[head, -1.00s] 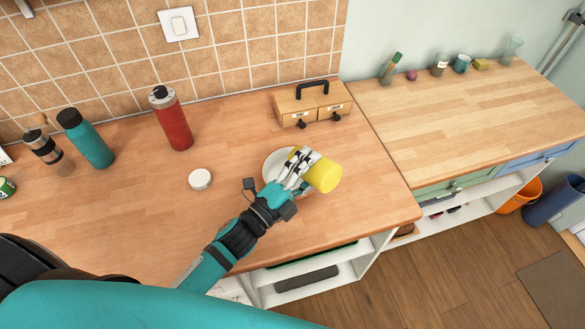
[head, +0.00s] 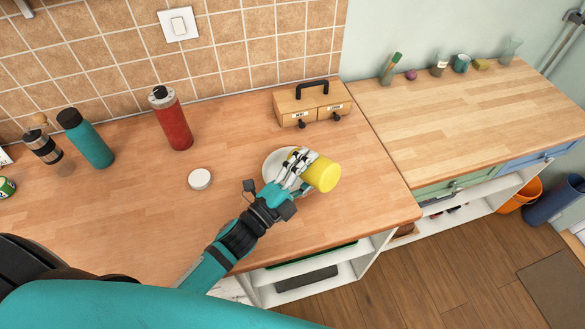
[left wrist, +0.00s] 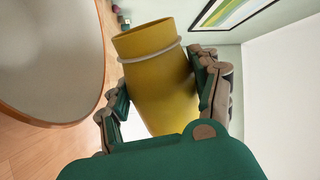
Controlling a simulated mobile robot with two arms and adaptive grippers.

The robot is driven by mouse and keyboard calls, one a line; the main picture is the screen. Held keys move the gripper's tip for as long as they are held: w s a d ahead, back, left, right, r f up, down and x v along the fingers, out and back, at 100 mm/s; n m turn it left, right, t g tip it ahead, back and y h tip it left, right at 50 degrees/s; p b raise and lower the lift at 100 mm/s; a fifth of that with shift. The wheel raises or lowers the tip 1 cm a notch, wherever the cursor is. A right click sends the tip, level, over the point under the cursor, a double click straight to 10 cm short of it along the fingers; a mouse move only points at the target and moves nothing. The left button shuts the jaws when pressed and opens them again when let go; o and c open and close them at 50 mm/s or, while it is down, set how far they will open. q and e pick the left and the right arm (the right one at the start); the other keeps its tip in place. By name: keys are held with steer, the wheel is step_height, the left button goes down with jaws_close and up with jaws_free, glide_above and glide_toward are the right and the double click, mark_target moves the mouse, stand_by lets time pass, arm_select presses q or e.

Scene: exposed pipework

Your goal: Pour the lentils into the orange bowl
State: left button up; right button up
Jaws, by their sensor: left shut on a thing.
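My left gripper (head: 302,172) is shut on a yellow cup (head: 323,175), held above the counter near its front right edge. In the left wrist view the cup (left wrist: 157,80) sits between the two fingers, its mouth toward the top and a pale band below its rim. No lentils show. A round dish with a pale inside (head: 275,160) is partly hidden behind the gripper. In the left wrist view its pale inside and orange rim (left wrist: 103,50) fill the left side, beside the cup, so it appears to be the orange bowl. My right gripper is not in view.
A white round lid (head: 200,179) lies left of the gripper. A red bottle (head: 173,122), a teal bottle (head: 88,140) and a small wooden drawer box (head: 312,104) stand toward the wall. The counter's front edge is close below the arm.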

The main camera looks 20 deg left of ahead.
arm_select(q)
steer(key=shift+w+a+r+n+p, duration=0.1)
steer(key=shift+a+r+n+p, duration=0.1)
steer(key=shift+n+p, duration=0.45)
stand_by(0.8)
steer(key=shift+w+a+r+n+y+p, duration=0.25)
steer(key=shift+n+p, duration=0.3)
steer(key=shift+n, duration=0.35)
steer(key=shift+w+a+r+n+y+p, duration=0.1)
steer(key=shift+a+r+n+y+p, duration=0.15)
steer(key=shift+n+p, duration=0.45)
stand_by(2.6)
steer(key=shift+f+b, duration=0.15)
steer(key=shift+b, duration=0.15)
